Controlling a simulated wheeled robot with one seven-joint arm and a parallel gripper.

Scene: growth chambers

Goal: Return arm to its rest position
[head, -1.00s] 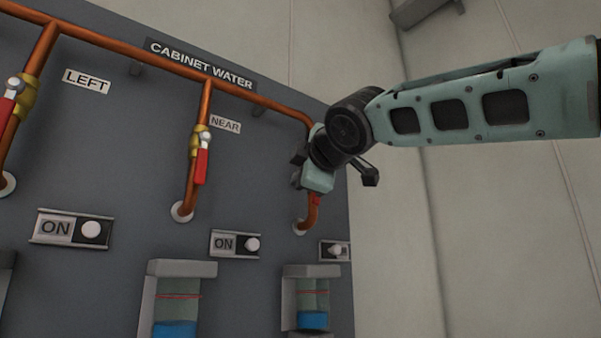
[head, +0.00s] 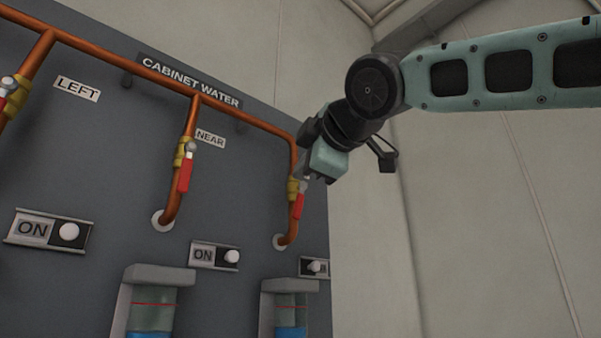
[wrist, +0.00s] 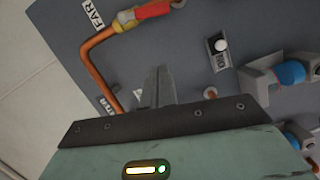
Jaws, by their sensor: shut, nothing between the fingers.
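My gripper (head: 305,175) is in front of the grey panel's right side in the head view, close to the far valve's red handle (head: 299,206). In the wrist view my gripper's fingers (wrist: 157,88) are together with nothing between them. The far valve (wrist: 140,15), with a red handle and yellow body, lies at the top of that view beside the FAR label (wrist: 97,14). A gap shows between fingers and valve there. My forearm reaches in from the upper right of the head view.
The near valve (head: 187,165) and left valve (head: 12,95) hang on copper pipes on the panel (head: 110,180). Switches (head: 215,256) and water gauges (head: 155,300) sit below. Pale wall (head: 470,220) to the right leaves open room.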

